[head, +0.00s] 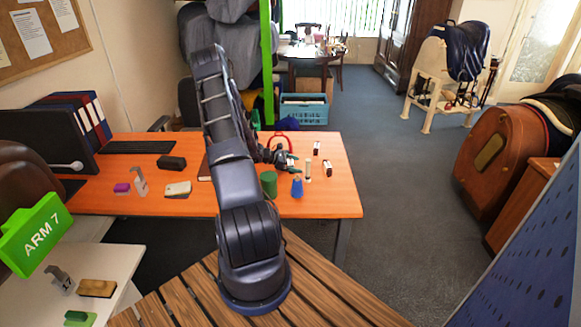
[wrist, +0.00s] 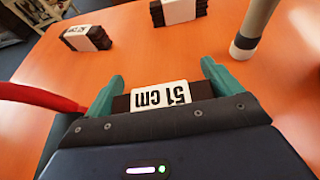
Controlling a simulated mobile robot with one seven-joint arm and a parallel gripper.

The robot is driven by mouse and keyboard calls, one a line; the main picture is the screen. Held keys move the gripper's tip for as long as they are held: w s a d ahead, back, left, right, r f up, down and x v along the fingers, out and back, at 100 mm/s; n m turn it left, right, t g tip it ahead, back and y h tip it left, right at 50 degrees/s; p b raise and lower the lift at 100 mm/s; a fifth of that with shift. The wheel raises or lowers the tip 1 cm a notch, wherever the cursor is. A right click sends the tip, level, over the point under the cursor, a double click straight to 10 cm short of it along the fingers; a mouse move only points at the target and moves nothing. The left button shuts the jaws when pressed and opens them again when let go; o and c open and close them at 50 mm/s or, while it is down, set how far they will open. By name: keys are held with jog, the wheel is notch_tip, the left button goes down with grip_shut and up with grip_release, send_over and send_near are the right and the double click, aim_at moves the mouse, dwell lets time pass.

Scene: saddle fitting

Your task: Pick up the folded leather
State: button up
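A folded dark-brown leather (wrist: 122,103) with a white band reading "51 cm" lies between the two teal fingers of my gripper (wrist: 162,80) in the wrist view. A finger meets each end of it, with no gap visible. The label reads upside down there. I cannot tell whether its underside touches the table. In the head view my gripper (head: 282,158) is low over the right part of the orange table, and the leather in it is not clearly visible. Two other folded leathers with white bands, one (wrist: 88,38) and another (wrist: 178,10), stand farther off on the table.
The orange table (head: 340,200) also holds a green cylinder (head: 268,183), a blue cone-like piece (head: 297,187) and a grey-white upright cylinder (wrist: 252,30) close to my right finger. A red curved handle (wrist: 40,97) is at my left finger. The table's right edge is clear.

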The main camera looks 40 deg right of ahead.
jog(key=shift+c, duration=1.4)
jog(key=shift+r, duration=0.1)
notch_tip(320, 180, up, 20)
jog(key=shift+r, duration=0.1)
